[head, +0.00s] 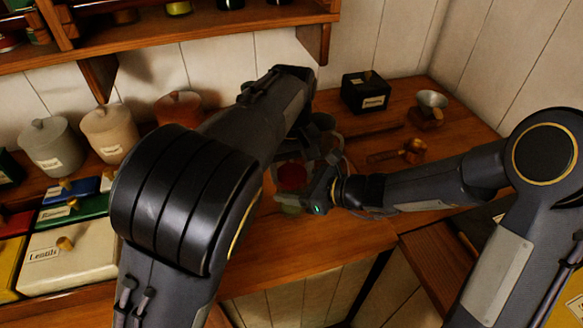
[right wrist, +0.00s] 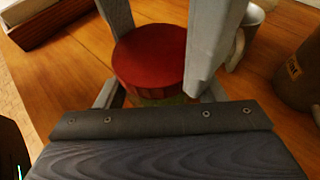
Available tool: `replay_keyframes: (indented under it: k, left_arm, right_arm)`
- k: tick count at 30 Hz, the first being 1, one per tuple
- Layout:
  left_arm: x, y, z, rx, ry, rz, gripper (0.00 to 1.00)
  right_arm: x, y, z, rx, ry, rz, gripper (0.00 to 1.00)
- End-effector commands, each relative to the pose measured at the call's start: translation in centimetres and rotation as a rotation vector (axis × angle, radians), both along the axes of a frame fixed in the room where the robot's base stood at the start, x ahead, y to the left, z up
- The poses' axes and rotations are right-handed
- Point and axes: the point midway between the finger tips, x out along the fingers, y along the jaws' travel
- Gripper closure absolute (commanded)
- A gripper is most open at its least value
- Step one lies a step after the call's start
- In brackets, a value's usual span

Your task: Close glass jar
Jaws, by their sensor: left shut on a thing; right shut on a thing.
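A red round top (head: 291,175) shows between my two grippers in the head view, with a greenish glass body (head: 288,200) partly visible below it. In the right wrist view the red top (right wrist: 150,57) looks flat and thick, and a strip of greenish glass (right wrist: 165,99) shows under it. My right gripper (right wrist: 160,45) is shut on the red-topped jar, with grey fingers on both sides. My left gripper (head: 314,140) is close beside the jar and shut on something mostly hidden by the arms. Whether the top sits fully down cannot be told.
Several canisters, including an orange one (head: 178,105), stand behind on the left near a Lentils box (head: 70,250). A black box (head: 366,92), a grinder (head: 430,106) and a brass item (head: 413,150) stand at the right. The front counter (head: 325,240) is clear. A shelf (head: 190,30) hangs above.

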Motion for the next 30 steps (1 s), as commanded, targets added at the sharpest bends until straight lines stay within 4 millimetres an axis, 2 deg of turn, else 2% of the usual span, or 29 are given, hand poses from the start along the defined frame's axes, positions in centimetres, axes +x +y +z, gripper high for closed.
replay_keyframes:
  k: [3, 4, 9, 10, 17, 20, 23, 30]
  left_arm:
    - [0.0, 0.1, 0.0, 0.001, 0.0, 0.002, 0.67]
    - [0.0, 0.1, 0.0, 0.001, 0.0, 0.002, 0.38]
    - [0.0, 0.1, 0.0, 0.001, 0.0, 0.002, 0.16]
    - [0.0, 0.1, 0.0, 0.001, 0.0, 0.002, 0.14]
    - [0.0, 0.0, 0.1, -0.001, 0.0, 0.0, 0.14]
    - [0.1, -0.1, 0.7, -0.003, -0.002, -0.001, 0.14]
    - [0.1, -0.1, 2.2, -0.004, -0.004, -0.001, 0.14]
    - [0.1, 0.0, 7.4, -0.003, -0.003, 0.0, 0.14]
  right_arm:
    - [0.1, 0.0, 0.1, 0.001, -0.001, -0.002, 1.0]
    - [0.1, 0.0, 0.1, 0.001, -0.001, -0.002, 1.0]
    - [0.1, 0.0, 0.1, 0.001, -0.001, -0.002, 1.0]
    - [0.1, 0.0, 0.1, 0.001, -0.002, -0.002, 1.0]
    - [0.0, 0.1, 0.2, 0.003, -0.003, 0.002, 1.0]
    - [0.0, 0.1, 0.2, 0.004, -0.004, 0.003, 1.0]
    - [0.0, 0.1, 0.1, 0.003, -0.003, 0.002, 1.0]
    - [0.0, 0.0, 0.1, 0.001, -0.002, 0.0, 1.0]
